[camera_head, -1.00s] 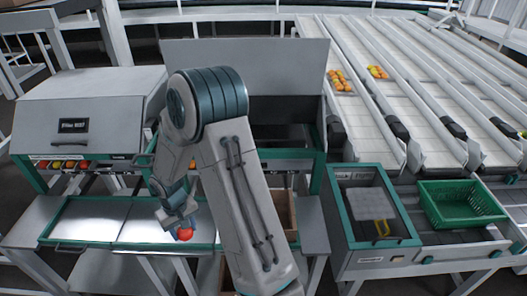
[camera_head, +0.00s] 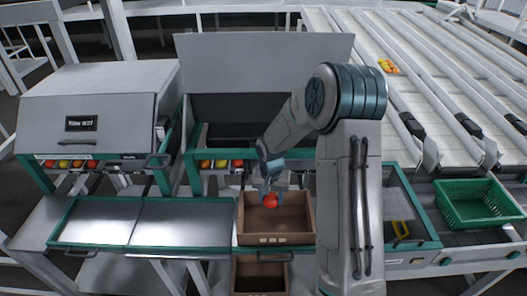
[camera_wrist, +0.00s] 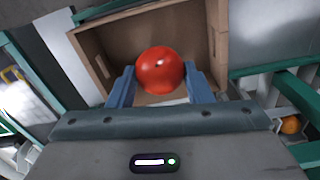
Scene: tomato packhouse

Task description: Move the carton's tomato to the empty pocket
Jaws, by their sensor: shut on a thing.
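My gripper (camera_wrist: 162,84) is shut on a red tomato (camera_wrist: 160,65), with one blue finger on each side of it. In the head view the tomato (camera_head: 270,201) hangs below my gripper (camera_head: 271,194), over the open brown carton (camera_head: 245,226). In the wrist view the carton (camera_wrist: 91,55) lies behind the tomato, and its visible floor looks bare. The tomato and my fingers hide part of it. I cannot make out an empty pocket in either view.
A flat grey-topped tray with a green frame (camera_head: 128,248) lies left of the carton. A lower brown box (camera_head: 258,285) sits beneath. Hooded cabinets with fruit rows (camera_head: 72,163) stand behind. A green crate (camera_head: 470,213) is at the right.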

